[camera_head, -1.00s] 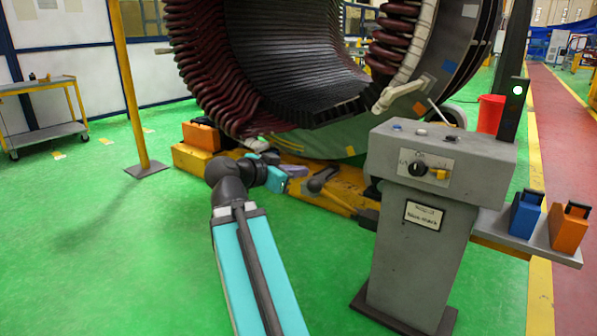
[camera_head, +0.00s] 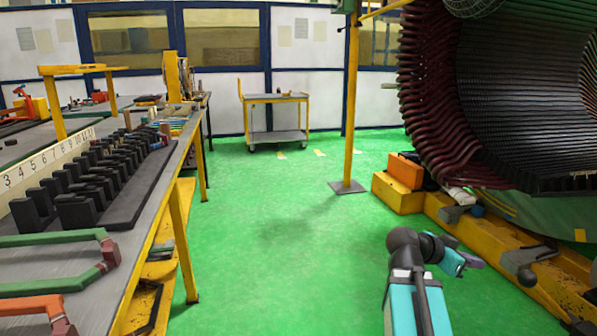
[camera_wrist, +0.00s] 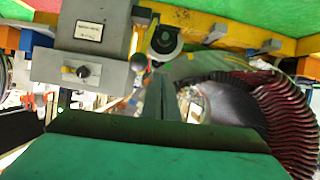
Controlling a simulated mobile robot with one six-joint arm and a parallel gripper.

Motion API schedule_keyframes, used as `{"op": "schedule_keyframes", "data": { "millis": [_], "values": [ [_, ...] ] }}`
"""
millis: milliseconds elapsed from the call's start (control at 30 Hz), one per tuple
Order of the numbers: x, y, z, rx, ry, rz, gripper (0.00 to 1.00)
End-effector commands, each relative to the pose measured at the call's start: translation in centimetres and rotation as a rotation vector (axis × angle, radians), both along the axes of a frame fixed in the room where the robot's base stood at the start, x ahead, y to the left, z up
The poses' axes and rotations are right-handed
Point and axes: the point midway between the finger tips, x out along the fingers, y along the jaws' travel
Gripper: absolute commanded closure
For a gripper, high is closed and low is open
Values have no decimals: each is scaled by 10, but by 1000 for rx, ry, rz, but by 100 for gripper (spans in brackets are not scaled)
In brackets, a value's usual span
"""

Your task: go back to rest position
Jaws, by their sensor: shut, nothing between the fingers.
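My gripper (camera_head: 473,263) shows small at the lower right of the head view, at the end of my teal arm. It is low in front of the yellow base of the stator. In the wrist view my gripper (camera_wrist: 160,98) has its fingers together, with nothing between them. The big stator (camera_head: 520,90) with dark red coil ends stands at the right of the head view. It also shows at the right of the wrist view (camera_wrist: 285,115). The gap between gripper and base is hard to judge.
A long workbench (camera_head: 165,190) with black blocks and coloured pieces fills the left. A yellow pole (camera_head: 351,110) stands ahead, with a trolley (camera_head: 276,136) behind. An orange case (camera_head: 405,171) sits on the yellow base (camera_head: 398,194). Green floor (camera_head: 270,240) between is clear. A grey control pedestal (camera_wrist: 92,45) shows in the wrist view.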

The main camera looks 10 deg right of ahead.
Motion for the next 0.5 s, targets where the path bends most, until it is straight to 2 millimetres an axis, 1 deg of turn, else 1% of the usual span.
{"op": "schedule_keyframes", "data": {
  "millis": [33,100,300,500],
  "values": [
    [5,6,-3,14,22,13,100],
    [12,14,-15,35,47,28,100],
    [25,38,-52,97,119,74,100],
    [32,65,-90,165,199,121,100]
  ]
}}
